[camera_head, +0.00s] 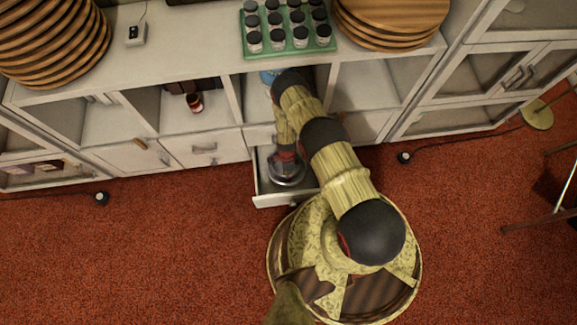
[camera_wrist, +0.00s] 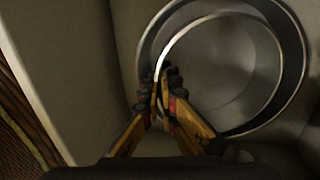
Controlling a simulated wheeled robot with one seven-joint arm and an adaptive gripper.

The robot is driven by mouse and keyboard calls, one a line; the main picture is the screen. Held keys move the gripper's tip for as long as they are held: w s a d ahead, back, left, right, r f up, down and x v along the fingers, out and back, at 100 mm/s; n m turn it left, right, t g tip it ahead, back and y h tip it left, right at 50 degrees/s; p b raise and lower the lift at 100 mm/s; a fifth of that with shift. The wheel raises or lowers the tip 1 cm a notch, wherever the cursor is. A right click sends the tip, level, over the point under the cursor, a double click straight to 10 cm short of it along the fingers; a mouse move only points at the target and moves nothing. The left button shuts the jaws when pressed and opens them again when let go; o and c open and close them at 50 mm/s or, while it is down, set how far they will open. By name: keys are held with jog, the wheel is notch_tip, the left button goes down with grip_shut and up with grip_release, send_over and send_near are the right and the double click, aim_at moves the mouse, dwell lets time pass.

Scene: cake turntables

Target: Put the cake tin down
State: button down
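The cake tin (camera_wrist: 222,62) is a round, shiny grey metal tin, empty inside, on the right of the wrist view. In the head view the tin (camera_head: 288,180) shows as a small metal ring inside the open drawer (camera_head: 275,201). My gripper (camera_wrist: 164,90) has its two fingers close together across the tin's left wall, with the rim between the tips. In the head view my gripper (camera_head: 284,158) points down into the drawer, and its fingertips are too small to make out. Whether the tin touches the drawer floor cannot be told.
The drawer is part of a long white cabinet (camera_head: 200,77). On its top stand stacks of wooden boards (camera_head: 393,18) and a green tray (camera_head: 291,50) of jars. A red jar (camera_head: 194,103) stands in an open shelf.

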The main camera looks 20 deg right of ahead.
jog(key=c, duration=2.1)
grip_release()
jog(key=shift+f, duration=0.1)
jog(key=shift+o, duration=0.3)
jog(key=p+v, duration=0.4)
jog(key=v, duration=0.8)
jog(key=shift+r, duration=0.4)
